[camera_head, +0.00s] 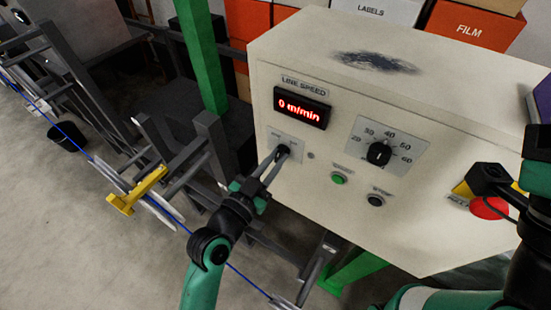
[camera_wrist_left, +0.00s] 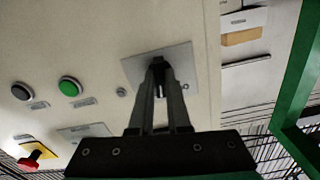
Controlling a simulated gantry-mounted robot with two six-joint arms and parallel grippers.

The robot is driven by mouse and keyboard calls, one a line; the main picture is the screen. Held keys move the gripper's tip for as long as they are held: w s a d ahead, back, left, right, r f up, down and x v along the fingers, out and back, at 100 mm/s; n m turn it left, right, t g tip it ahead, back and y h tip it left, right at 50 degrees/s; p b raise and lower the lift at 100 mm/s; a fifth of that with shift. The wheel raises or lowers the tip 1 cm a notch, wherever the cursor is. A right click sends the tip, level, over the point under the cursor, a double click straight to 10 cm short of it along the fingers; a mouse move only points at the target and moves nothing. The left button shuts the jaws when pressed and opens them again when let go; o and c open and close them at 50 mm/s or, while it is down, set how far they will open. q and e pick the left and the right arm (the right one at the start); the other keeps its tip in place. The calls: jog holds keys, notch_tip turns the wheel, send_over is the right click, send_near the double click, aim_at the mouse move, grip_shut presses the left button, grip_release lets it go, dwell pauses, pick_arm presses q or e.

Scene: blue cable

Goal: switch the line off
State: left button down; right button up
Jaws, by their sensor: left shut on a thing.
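The cream control box (camera_head: 300,70) has a small black switch (camera_head: 283,149) on a pale plate at its left, below a red-lit display (camera_head: 301,107) reading "0 m/min". My left gripper (camera_head: 276,158) is at this switch, its fingers shut on the switch handle. In the left wrist view, the fingers (camera_wrist_left: 161,80) meet around the dark handle in front of its plate (camera_wrist_left: 183,57). The fingers hide most of the handle, so its exact angle is unclear. My right arm is at the right edge; its fingertips cannot be made out.
A speed dial (camera_head: 379,153), a green button (camera_head: 339,178), a black button (camera_head: 376,200) and a red mushroom button (camera_head: 489,207) are on the same panel. A blue cable (camera_head: 70,131) runs through a yellow part (camera_head: 137,191) at left. A green post (camera_head: 204,60) stands behind.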

pick_arm(q)
jog(key=n, duration=0.3)
jog(key=shift+n, duration=0.3)
jog(key=shift+n+p, duration=0.75)
jog(key=shift+n, duration=1.25)
jog(key=c, duration=0.9)
grip_release()
jog(key=b+v, duration=0.1)
jog(key=v, duration=1)
jog(key=shift+s+a, duration=0.15)
jog(key=shift+s, duration=0.15)
